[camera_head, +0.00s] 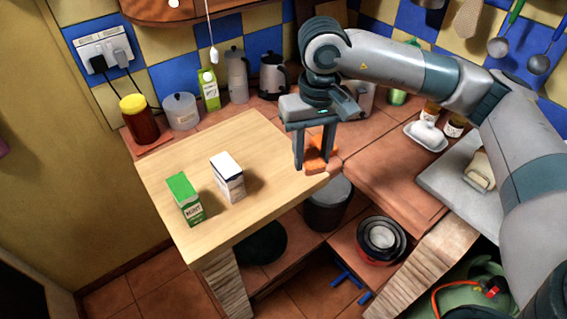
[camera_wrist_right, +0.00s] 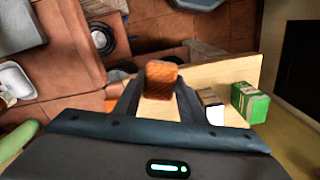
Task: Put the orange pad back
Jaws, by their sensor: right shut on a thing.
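The orange pad (camera_head: 315,167) is between the fingertips of my right gripper (camera_head: 313,160), near the right edge of the light wooden board or tabletop (camera_head: 210,140). In the right wrist view the pad (camera_wrist_right: 162,72) sits between the two fingers of the right gripper (camera_wrist_right: 161,84), which is shut on it. I cannot tell whether the pad touches the wood below. A smaller orange patch (camera_wrist_right: 112,104) shows beside one finger in the wrist view; what it belongs to is unclear. My left gripper is in neither view.
A green carton (camera_head: 186,200) and a white carton (camera_head: 228,178) stand on the wood left of the gripper. A jar (camera_head: 139,119), clear tub (camera_head: 182,111), green-white carton (camera_head: 208,90) and kettles line the wall. A bin (camera_head: 328,205) and stacked bowls (camera_head: 381,239) are lower down.

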